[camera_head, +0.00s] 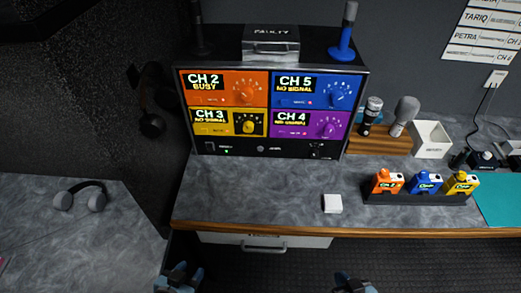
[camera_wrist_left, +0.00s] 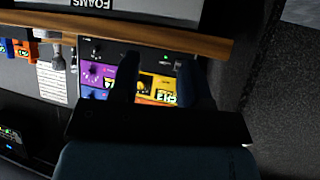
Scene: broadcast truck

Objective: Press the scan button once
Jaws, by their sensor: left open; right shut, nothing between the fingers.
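The receiver rack (camera_head: 270,110) stands on the counter against the back wall, with orange CH 2, blue CH 5, yellow CH 3 and purple CH 4 panels. Its bottom strip (camera_head: 240,149) carries small controls and a green light; the labels are too small to tell which is the scan button. My left gripper (camera_head: 178,277) is open and empty, in front of the counter's edge and well short of the rack. In the left wrist view its fingers (camera_wrist_left: 157,78) are apart with the rack beyond. My right gripper (camera_head: 353,283) is shut and empty at the bottom edge, apart from the rack.
A small white block (camera_head: 332,203) lies near the front edge of the counter (camera_head: 255,195). A black tray (camera_head: 410,198) holds orange, blue and yellow packs. Microphones (camera_head: 373,108) and a white box (camera_head: 431,139) stand at right. Headphones (camera_head: 80,195) lie on the left table.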

